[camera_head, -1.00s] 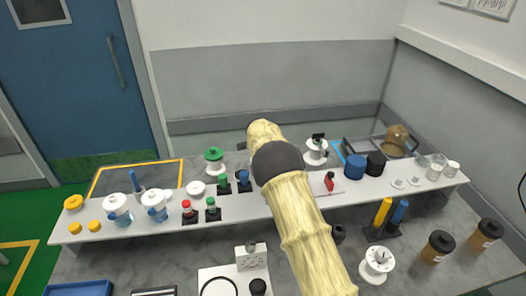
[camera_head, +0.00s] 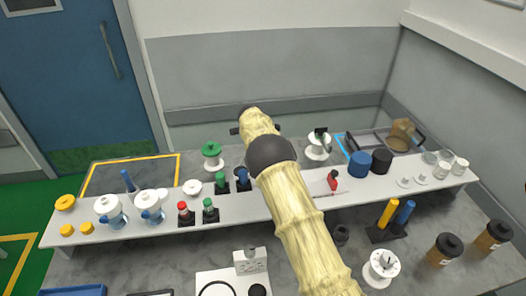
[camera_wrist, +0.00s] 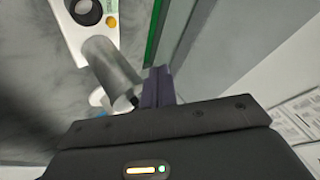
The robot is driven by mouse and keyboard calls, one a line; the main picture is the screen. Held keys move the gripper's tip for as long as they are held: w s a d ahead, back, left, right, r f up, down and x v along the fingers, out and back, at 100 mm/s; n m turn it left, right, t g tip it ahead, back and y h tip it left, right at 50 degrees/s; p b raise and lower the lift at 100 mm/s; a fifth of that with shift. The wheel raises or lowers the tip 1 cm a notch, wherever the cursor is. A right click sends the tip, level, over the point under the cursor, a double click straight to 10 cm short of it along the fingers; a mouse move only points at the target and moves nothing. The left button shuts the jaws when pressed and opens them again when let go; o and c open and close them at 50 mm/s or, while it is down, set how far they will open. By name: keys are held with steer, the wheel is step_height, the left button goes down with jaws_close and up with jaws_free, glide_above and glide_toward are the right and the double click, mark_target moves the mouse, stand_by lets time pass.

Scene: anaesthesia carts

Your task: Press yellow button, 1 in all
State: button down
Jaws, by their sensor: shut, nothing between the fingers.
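Several yellow things show, and I cannot tell for certain which is the button. Two small low yellow knobs, one left (camera_head: 67,230) and one right (camera_head: 87,227), sit at the left end of the white shelf. A larger yellow round piece (camera_head: 65,202) is behind them. A yellow cylinder (camera_head: 388,214) stands in a black holder at the right. The wrist view shows a small yellow disc (camera_wrist: 111,21) on a white surface. My gripper (camera_wrist: 157,88) is shut and empty, apart from that disc. In the head view my arm mostly hides it beyond the shelf's middle.
The white shelf (camera_head: 145,231) carries blue-and-white jugs, red- and green-topped pieces, spools and cups. A black holder (camera_head: 377,236) and brown jars (camera_head: 444,250) stand at the front right. A grey cylinder (camera_wrist: 112,68) is close to my fingers. A wall stands behind.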

step_height(320, 180, down, 8)
steer(key=b, duration=0.3)
steer(key=shift+b, duration=0.3)
steer(key=shift+f+b, duration=0.4)
steer(key=shift+b, duration=0.05)
steer(key=shift+a+f+b, duration=0.1)
steer(key=shift+f+b, duration=0.6)
steer(key=shift+b, duration=0.5)
stand_by(2.0)
steer(key=shift+f+b, duration=0.2)
steer(key=shift+b, duration=0.1)
stand_by(0.6)
steer(key=shift+r, duration=0.9)
steer(key=shift+r+p, duration=0.85)
steer(key=shift+r, duration=1.45)
steer(key=shift+d+r, duration=0.2)
